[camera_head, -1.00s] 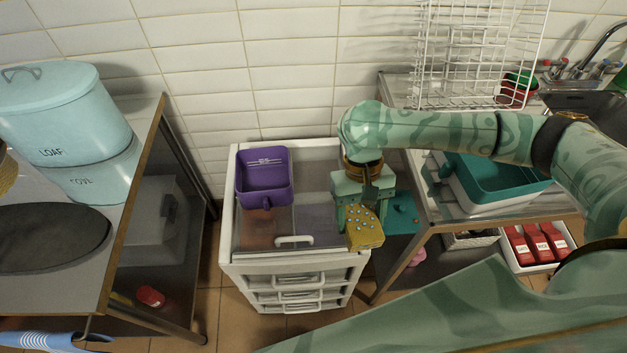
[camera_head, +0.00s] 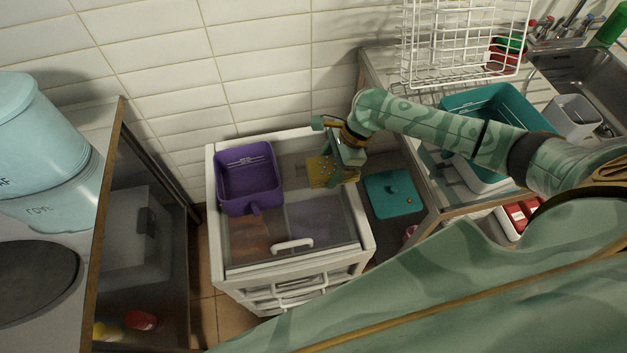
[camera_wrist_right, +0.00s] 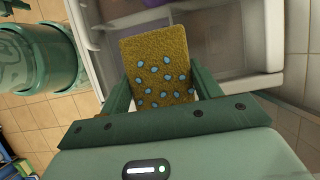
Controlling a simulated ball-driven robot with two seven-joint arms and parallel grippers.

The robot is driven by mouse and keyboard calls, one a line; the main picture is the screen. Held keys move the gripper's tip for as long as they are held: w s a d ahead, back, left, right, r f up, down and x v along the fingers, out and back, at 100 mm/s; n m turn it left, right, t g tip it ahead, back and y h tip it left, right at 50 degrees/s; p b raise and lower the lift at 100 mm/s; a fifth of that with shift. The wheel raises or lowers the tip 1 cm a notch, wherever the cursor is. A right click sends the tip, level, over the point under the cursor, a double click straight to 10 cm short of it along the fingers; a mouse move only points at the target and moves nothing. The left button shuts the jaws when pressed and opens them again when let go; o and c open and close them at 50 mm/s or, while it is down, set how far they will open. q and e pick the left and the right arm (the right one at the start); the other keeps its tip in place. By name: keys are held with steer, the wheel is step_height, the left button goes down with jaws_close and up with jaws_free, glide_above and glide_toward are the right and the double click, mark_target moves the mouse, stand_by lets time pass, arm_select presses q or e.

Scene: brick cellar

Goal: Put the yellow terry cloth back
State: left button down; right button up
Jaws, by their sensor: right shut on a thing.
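The yellow terry cloth (camera_head: 319,171) is a small mustard-yellow folded piece; in the right wrist view the cloth (camera_wrist_right: 160,70) shows light blue dots. My right gripper (camera_head: 334,170) is shut on it, with one finger at each side of the cloth in the right wrist view (camera_wrist_right: 163,92). It holds the cloth over the back right part of the white drawer unit (camera_head: 217,262). Whether the cloth touches the top of the unit I cannot tell. My left gripper does not show.
A purple bin (camera_head: 248,178) stands on the drawer unit's back left. A teal lidded box (camera_head: 393,194) is right of the unit. A white wire rack (camera_head: 465,45) and a teal basin (camera_head: 497,105) stand on the counter to the right. The unit's clear front top is free.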

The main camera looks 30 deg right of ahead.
mark_target(330, 156)
steer(key=w+f+b, duration=0.1)
steer(key=w+a+f+b, duration=0.1)
steer(key=f, duration=0.1)
steer(key=w+a+f, duration=0.1)
steer(key=f, duration=0.1)
steer(key=shift+a+f+b, duration=0.1)
steer(key=shift+f+b, duration=0.1)
steer(key=shift+b, duration=0.2)
steer(key=f+b, duration=0.1)
steer(key=f, duration=0.1)
steer(key=f+b, duration=0.1)
steer(key=b, duration=0.1)
steer(key=shift+w+a+f, duration=0.1)
steer(key=shift+w+f, duration=0.1)
steer(key=shift+f, duration=0.2)
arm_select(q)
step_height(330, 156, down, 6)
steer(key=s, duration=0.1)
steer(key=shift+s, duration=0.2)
arm_select(e)
steer(key=shift+r, duration=0.3)
steer(key=o, duration=0.9)
steer(key=shift+f, duration=0.1)
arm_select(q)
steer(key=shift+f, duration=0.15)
